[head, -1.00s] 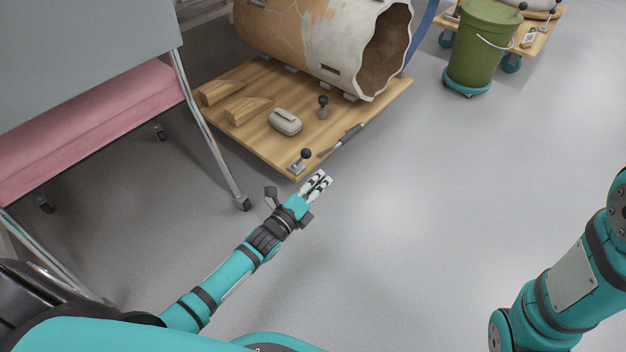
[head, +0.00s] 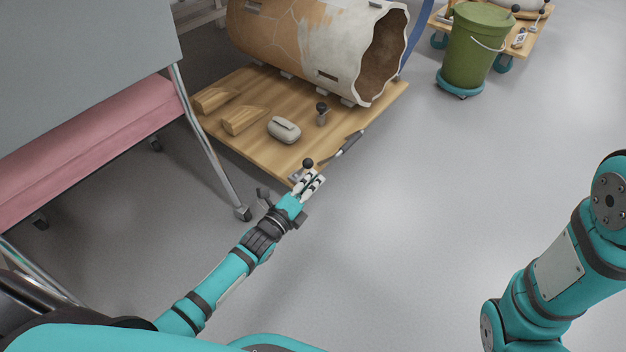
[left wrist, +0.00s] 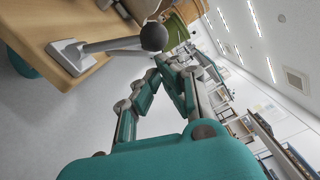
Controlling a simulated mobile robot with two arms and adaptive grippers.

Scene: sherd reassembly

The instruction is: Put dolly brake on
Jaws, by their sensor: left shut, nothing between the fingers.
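The wooden dolly (head: 255,90) carries a large broken pottery vessel (head: 315,45). At its near corner is a brake lever with a black ball knob (head: 308,163) on a grey metal base. In the left wrist view the lever's knob (left wrist: 153,38) stands out from the base (left wrist: 68,54) at the dolly's edge (left wrist: 45,75). My left gripper (head: 315,178) is shut and empty, just in front of the knob, partly covering the lever's base in the head view. In the left wrist view the gripper's fingers (left wrist: 170,68) lie below the knob. My right gripper is out of view.
On the dolly lie wooden wedges (head: 245,117), a grey case (head: 284,130), another knobbed post (head: 322,112) and a dark-gripped bar (head: 350,144). A pink-shelved cart (head: 90,140) stands left. A green bin (head: 470,50) stands back right. The floor to the right is clear.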

